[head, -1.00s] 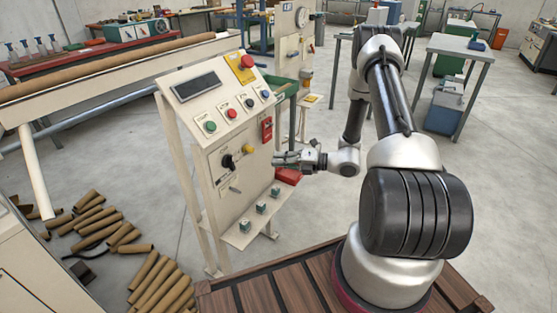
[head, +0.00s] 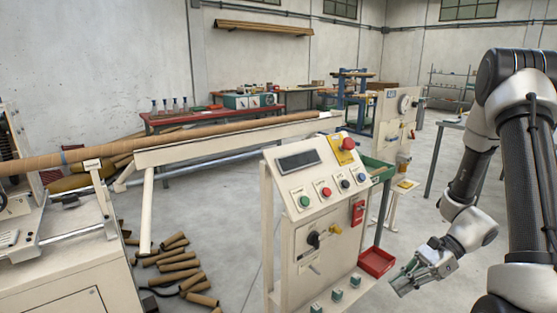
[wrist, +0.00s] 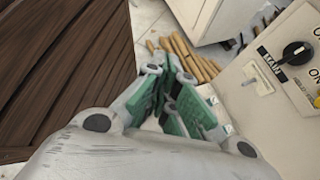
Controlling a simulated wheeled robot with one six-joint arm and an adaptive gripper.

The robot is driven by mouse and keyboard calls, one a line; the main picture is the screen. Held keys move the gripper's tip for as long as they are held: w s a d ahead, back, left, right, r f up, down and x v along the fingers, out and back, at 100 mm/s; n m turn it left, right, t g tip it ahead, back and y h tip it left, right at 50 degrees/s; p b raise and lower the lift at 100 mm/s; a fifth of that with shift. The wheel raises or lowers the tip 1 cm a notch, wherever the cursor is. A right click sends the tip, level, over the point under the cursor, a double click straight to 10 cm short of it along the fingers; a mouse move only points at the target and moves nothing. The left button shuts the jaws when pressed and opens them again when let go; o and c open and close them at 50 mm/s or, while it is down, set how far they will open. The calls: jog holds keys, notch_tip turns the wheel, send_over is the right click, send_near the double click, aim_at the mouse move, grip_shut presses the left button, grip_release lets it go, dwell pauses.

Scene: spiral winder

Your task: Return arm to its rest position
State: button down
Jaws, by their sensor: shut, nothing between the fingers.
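My gripper (head: 408,284) is in the lower right of the head view, to the right of the control panel (head: 334,216) and apart from it. Its fingers are together with nothing between them. In the wrist view my gripper (wrist: 168,88) points towards the floor, with green finger pads close together. The panel's black rotary switch (wrist: 297,53) shows at the right edge of the wrist view. My arm (head: 528,150) is bent along the right side of the head view.
A red tray (head: 376,262) sits beside the panel, left of my gripper. Cardboard tubes (head: 180,268) lie on the floor left of the panel. A long brown tube (head: 200,132) rests on the conveyor frame. Brown wooden decking (wrist: 60,60) shows in the wrist view.

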jog(key=s+d+r+n+t+h, duration=0.1)
jog(key=s+r+n+t+h, duration=0.1)
jog(key=r+n, duration=0.4)
jog(key=s+d+r+n+t+h, duration=0.2)
jog(key=s+r+n+h, duration=0.3)
jog(key=r, duration=0.7)
jog(key=s+d+r+n+t+h, duration=0.2)
jog(key=s+r+n+h, duration=0.2)
jog(key=r, duration=0.5)
jog(key=n, duration=0.2)
jog(key=shift+s+d+r+n+t, duration=0.2)
jog(key=shift+r+n+t, duration=0.1)
jog(key=shift+r+t, duration=0.1)
